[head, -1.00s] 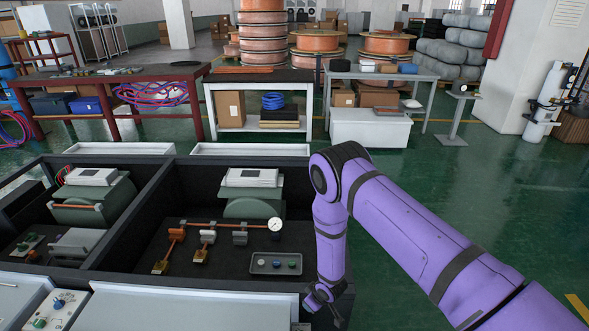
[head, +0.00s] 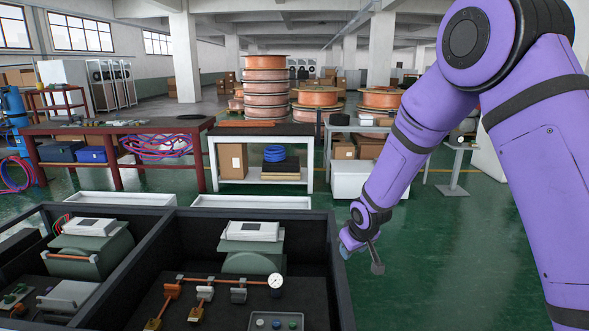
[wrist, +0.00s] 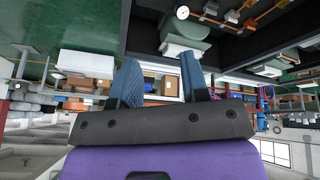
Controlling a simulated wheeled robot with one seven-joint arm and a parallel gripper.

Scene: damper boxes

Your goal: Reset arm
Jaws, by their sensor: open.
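My purple arm reaches in from the right in the head view. The damper box (head: 345,300) holds a green motor-like unit with a white top (head: 252,232), copper pipes with valves (head: 200,282), a round gauge (head: 276,281) and a button panel (head: 276,321). The gauge also shows at the top of the wrist view (wrist: 182,13), where the scene appears upside down.
A second box compartment (head: 60,215) lies at the left. Behind stand a red workbench (head: 110,130), a white-legged bench (head: 262,130) and a grey table (head: 375,128). Copper spools (head: 265,90) stand farther back. Green floor (head: 440,260) is clear right of the box.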

